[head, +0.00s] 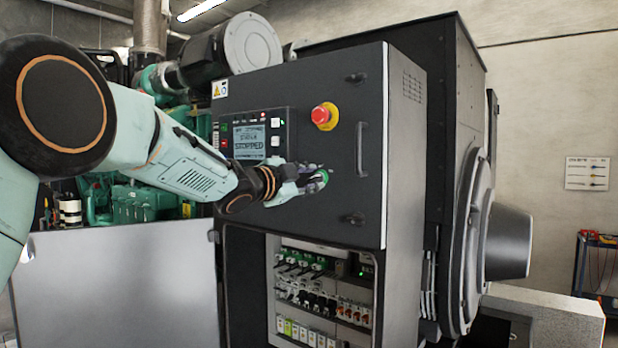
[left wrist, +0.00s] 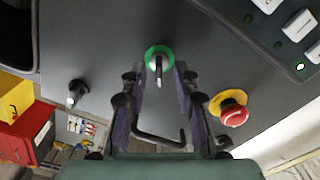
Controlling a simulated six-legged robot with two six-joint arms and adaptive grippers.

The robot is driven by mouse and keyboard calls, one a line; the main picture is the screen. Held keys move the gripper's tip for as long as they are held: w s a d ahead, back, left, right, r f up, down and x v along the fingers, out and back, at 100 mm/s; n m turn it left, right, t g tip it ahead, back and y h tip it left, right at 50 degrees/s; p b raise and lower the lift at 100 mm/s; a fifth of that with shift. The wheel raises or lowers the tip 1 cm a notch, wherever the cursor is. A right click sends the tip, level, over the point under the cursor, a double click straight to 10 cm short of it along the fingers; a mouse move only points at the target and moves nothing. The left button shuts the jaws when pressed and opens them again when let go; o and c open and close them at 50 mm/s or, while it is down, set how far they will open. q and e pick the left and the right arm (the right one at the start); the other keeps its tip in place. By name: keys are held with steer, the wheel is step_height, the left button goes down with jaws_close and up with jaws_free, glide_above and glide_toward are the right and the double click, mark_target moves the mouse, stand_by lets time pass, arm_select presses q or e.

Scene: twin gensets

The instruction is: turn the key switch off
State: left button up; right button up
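The key switch (left wrist: 160,62) is a green ring with a grey key in its middle, on the dark cabinet front. In the left wrist view its key handle lies nearly upright in the picture. In the head view the switch (head: 324,176) is partly hidden behind my gripper, below the emergency stop. My left gripper (head: 308,180) is right at the switch. In the left wrist view my left gripper (left wrist: 157,78) is open, one finger on each side of the key, with gaps visible; I see no contact. My right gripper is not in view.
A red emergency stop (head: 325,116) on a yellow base sits just above the switch. A door handle (head: 361,149) and latches (head: 355,218) are to the right. The display (head: 249,138) reads STOPPED. An open bay with breakers (head: 318,299) lies below.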

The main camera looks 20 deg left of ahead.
arm_select(q)
steer(key=shift+w+a+f, duration=0.2)
steer(key=shift+w+a, duration=0.05)
steer(key=c, duration=0.4)
jaws_close()
steer(key=shift+s+d, duration=0.1)
steer(key=shift+r, duration=0.1)
